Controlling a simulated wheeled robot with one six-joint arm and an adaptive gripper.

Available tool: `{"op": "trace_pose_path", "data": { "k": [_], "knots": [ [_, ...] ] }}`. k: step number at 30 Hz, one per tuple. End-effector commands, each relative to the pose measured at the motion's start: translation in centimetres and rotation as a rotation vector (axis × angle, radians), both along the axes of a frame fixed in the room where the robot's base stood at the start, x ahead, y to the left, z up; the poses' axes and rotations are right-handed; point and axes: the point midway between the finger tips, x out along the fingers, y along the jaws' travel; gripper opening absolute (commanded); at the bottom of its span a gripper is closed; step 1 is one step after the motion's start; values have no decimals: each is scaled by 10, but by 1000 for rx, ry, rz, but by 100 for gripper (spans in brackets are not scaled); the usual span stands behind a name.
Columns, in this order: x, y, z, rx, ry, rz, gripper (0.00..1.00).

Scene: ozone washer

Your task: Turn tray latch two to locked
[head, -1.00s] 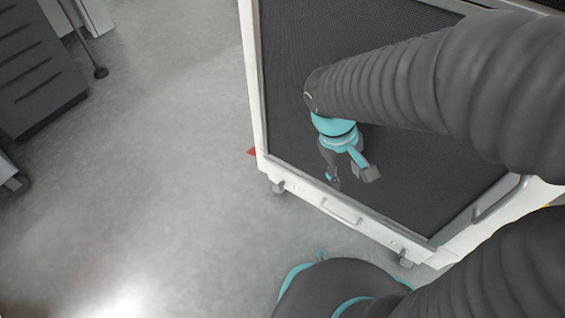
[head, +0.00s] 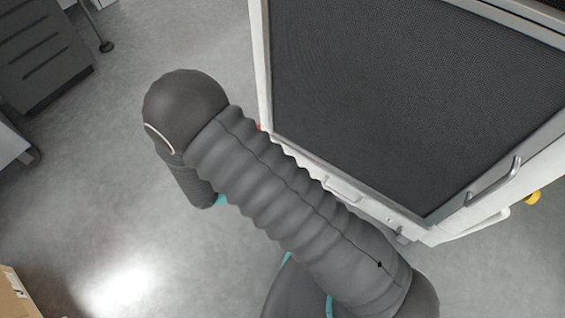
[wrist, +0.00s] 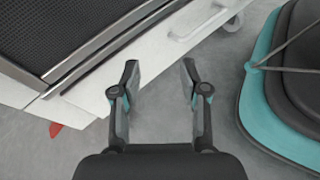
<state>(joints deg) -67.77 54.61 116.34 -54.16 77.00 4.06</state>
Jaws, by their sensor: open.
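My gripper (wrist: 160,80) is open and empty in the wrist view, its two dark fingers spread over the floor and the edge of the white lower panel (wrist: 135,72). In the head view my arm hides it. A small red part (wrist: 55,129) sticks out low at the machine's corner, left of my gripper and apart from it. A bit of red also shows at that corner in the head view (head: 258,127). A yellow knob (head: 533,198) sits at the machine's right side. I cannot tell which part is tray latch two, or its position.
The machine has a dark mesh top (head: 400,95) in a metal frame. A bar handle (head: 493,185) is at its right, and a recessed handle (head: 343,190) is on its low front. A grey drawer cabinet (head: 40,55) stands far left. Open floor (head: 110,190) lies left of the machine.

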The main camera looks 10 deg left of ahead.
Motion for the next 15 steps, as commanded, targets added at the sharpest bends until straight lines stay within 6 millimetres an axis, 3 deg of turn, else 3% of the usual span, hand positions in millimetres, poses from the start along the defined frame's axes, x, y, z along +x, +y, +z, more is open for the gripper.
{"op": "trace_pose_path", "data": {
  "k": [9,15],
  "knots": [
    [-18,51,-67,-271,-74,425,44],
    [-29,68,-92,-348,-108,576,44]
  ]
}}
